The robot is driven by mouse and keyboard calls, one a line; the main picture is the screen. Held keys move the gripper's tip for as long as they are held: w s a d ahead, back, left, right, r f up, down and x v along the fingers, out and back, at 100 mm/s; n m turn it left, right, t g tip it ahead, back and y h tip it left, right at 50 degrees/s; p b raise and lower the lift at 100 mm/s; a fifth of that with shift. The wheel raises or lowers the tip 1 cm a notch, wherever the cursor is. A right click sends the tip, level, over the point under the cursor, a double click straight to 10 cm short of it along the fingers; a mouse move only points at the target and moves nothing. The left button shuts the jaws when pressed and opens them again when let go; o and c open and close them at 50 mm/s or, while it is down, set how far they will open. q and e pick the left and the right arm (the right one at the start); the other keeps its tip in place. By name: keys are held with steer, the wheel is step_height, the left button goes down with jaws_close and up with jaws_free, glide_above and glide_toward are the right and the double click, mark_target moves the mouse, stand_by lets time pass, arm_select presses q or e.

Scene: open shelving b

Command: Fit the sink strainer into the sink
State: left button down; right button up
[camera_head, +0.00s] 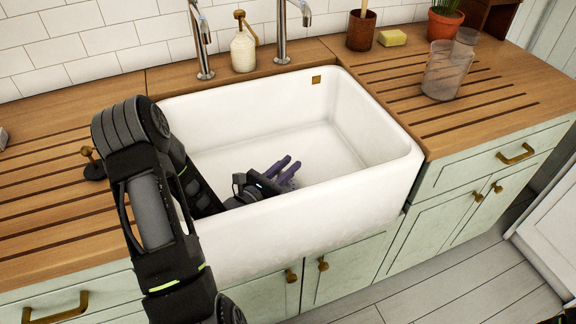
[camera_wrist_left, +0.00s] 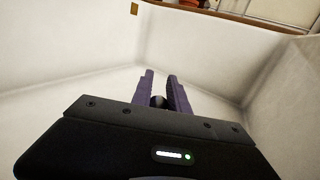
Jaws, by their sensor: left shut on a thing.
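The white sink (camera_head: 375,125) is set into the wooden counter and looks empty apart from my left gripper. My left gripper (camera_head: 284,168) reaches down inside it, its purple fingers low over the sink floor. In the left wrist view the fingers (camera_wrist_left: 160,90) are shut on a small dark round thing, which I take to be the knob of the sink strainer (camera_wrist_left: 158,101). The rest of the strainer is hidden by the gripper body and fingers. The drain is not clearly visible, so I cannot tell whether the strainer sits in it. My right gripper is not in view.
Two metal taps (camera_head: 281,40) and a soap dispenser (camera_head: 243,48) stand behind the sink. A clear glass (camera_head: 440,78), a yellow sponge (camera_head: 392,38) and a brown cup (camera_head: 361,31) are on the right counter. A small dark brass-topped object (camera_head: 94,170) stands left of the sink.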

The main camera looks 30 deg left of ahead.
arm_select(q)
steer(key=shift+f+b, duration=0.3)
steer(key=shift+f, duration=0.4)
stand_by(0.8)
stand_by(0.3)
steer(key=c, duration=0.6)
jaws_free()
steer(key=shift+c, duration=0.2)
step_height(320, 180, up, 8)
steer(key=p, duration=0.7)
stand_by(0.6)
